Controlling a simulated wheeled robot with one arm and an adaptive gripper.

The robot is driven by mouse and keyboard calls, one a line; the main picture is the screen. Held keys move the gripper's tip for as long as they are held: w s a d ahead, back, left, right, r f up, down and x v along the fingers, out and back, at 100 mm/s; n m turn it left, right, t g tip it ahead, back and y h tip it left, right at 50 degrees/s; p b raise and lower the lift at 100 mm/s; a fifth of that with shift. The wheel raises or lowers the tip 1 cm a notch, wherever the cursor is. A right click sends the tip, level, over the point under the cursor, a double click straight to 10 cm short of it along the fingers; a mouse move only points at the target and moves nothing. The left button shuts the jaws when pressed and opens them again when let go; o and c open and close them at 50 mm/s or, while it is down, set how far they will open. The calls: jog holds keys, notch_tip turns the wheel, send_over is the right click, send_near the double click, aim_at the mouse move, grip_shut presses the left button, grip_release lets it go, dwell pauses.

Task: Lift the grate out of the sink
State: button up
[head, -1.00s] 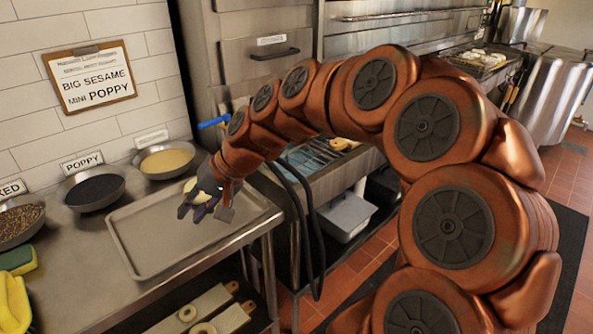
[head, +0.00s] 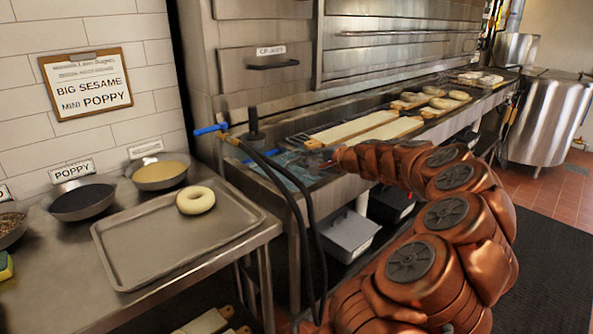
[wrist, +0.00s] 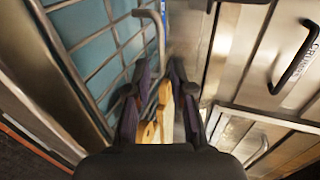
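The sink (head: 262,172) is set in the metal counter below the oven, with blue-green water in it. The grate shows in the wrist view as metal bars (wrist: 104,28) over the water, at the left, with a bent rod (wrist: 159,42) standing at its edge. In the head view the grate is small and partly hidden by my arm. My gripper (head: 322,157) is at the right end of the sink. In the wrist view my gripper (wrist: 160,72) has its two dark fingers apart, with nothing held between them. The bent rod is just beyond the fingertips.
Long boards (head: 355,130) and several bagels (head: 440,102) lie on the counter beyond my gripper. A bagel (head: 195,200) lies on the tray (head: 135,262) at left. A grey bin (head: 350,233) sits below the counter.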

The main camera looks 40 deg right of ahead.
aim_at(298, 158)
jog(key=shift+x, duration=2.65)
grip_shut()
